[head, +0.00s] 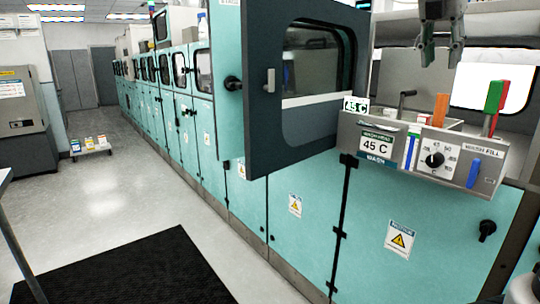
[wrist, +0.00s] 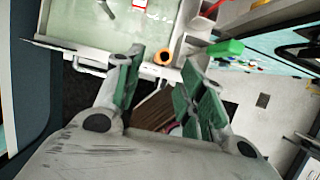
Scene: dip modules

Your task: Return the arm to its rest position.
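My gripper (head: 441,60) hangs at the top right of the head view, above the open wash module. Its two fingers are spread apart with nothing between them. In the wrist view the green-padded fingers (wrist: 163,62) are also apart and the gap is empty. Most of my arm is outside the head view. The gripper appears clear of the control panel (head: 409,172) below it, which carries a 45 C display, a dark knob (head: 435,159) and blue levers.
A dark windowed door (head: 262,120) stands open left of the gripper. Orange (head: 440,110), green (head: 494,97) and red upright handles rise behind the panel. A row of teal modules (head: 205,140) runs back left. The aisle floor is open, with a black mat (head: 130,270).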

